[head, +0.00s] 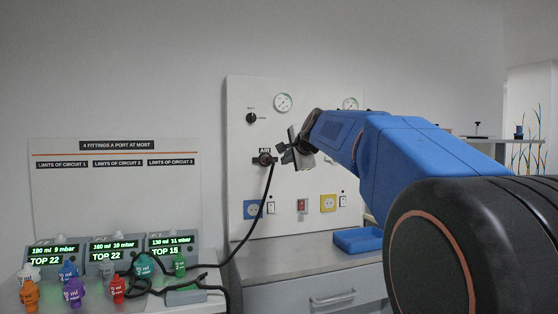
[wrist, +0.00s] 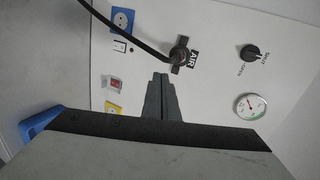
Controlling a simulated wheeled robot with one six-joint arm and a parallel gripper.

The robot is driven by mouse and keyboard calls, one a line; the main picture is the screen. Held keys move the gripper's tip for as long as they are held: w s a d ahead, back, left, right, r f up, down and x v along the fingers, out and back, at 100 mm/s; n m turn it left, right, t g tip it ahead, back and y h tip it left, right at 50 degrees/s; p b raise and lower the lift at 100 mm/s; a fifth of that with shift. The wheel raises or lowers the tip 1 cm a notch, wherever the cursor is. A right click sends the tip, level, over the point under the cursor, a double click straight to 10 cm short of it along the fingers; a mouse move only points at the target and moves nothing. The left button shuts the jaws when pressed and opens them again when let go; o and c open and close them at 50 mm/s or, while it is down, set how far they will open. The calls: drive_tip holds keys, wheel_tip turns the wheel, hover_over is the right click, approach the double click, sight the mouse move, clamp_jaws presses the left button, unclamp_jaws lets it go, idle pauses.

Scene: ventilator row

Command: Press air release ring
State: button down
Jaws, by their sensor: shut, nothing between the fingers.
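The AIR outlet with its round dark fitting (head: 265,158) is on the white wall panel (head: 240,120), under a black AIR label. A black hose (head: 258,205) runs down from it. In the wrist view the outlet (wrist: 180,54) is just beyond my fingertips, with the hose leaving to the upper left. My gripper (head: 285,155) is shut and empty, a little to the right of the outlet in the head view. In the wrist view its closed fingertips (wrist: 160,78) point toward the outlet, with a gap showing in the picture. I cannot make out the release ring separately.
The panel also holds a black knob (head: 251,118), a gauge (head: 283,102), a red switch (head: 302,205) and blue and yellow sockets. A blue tray (head: 357,240) lies on the counter below. Ventilators (head: 115,250) with several coloured fittings stand at left.

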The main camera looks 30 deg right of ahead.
drive_tip(key=d+r, duration=0.1)
drive_tip(key=w+d+r+m, duration=0.1)
drive_tip(key=shift+d+r+h, duration=0.1)
drive_tip(key=shift+d+h, duration=0.2)
approach(276, 161)
drive_tip(key=x, duration=0.5)
drive_tip(key=shift+w+d, duration=0.2)
drive_tip(key=shift+w, duration=0.25)
